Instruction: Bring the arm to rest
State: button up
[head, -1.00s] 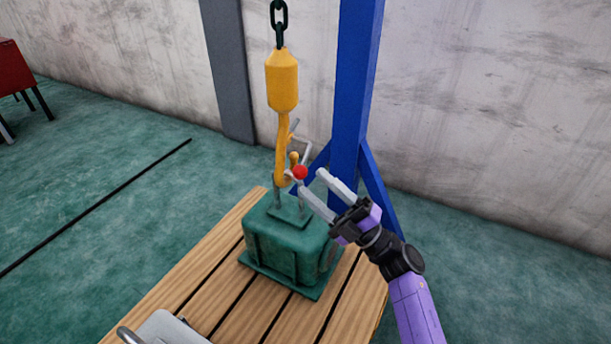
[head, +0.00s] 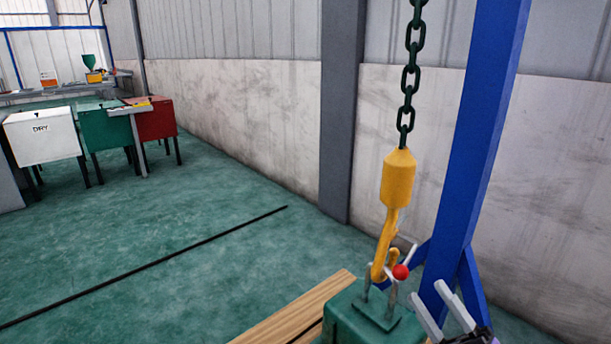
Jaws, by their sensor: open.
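My gripper (head: 443,309) is at the lower right of the head view, its two pale fingers apart with nothing between them. It is just right of the green block (head: 345,318) and below the red ball (head: 401,271). The yellow hook (head: 385,243) hangs from a dark green chain (head: 408,82) and meets the metal shackle on top of the block. The red ball is at the end of a thin grey rod beside the hook. Most of my arm is outside the frame.
A blue post (head: 478,140) rises close behind my gripper. White (head: 42,137), green (head: 105,132) and red (head: 152,120) bins stand at the far left.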

jog(key=s+d+r+m+t+h, duration=0.1)
jog(key=s+d+m+t+h, duration=0.25)
jog(key=s+m+h, duration=0.55)
jog(key=s+a+f+m+g+h, duration=0.1)
jog(key=s+a+f+m+g, duration=0.25)
jog(key=s, duration=0.65)
jog(key=s+a+f+m+g+h, duration=0.25)
jog(key=s+a+m, duration=0.2)
jog(key=s, duration=0.65)
jog(key=s+a+f+m+g, duration=0.2)
jog(key=s+a+m+g, duration=0.15)
jog(key=s, duration=0.65)
notch_tip(320, 180, up, 20)
jog(key=p, duration=2)
jog(key=shift+w+d+m, duration=0.15)
jog(key=shift+d+m, duration=0.1)
jog(key=shift+m, duration=0.2)
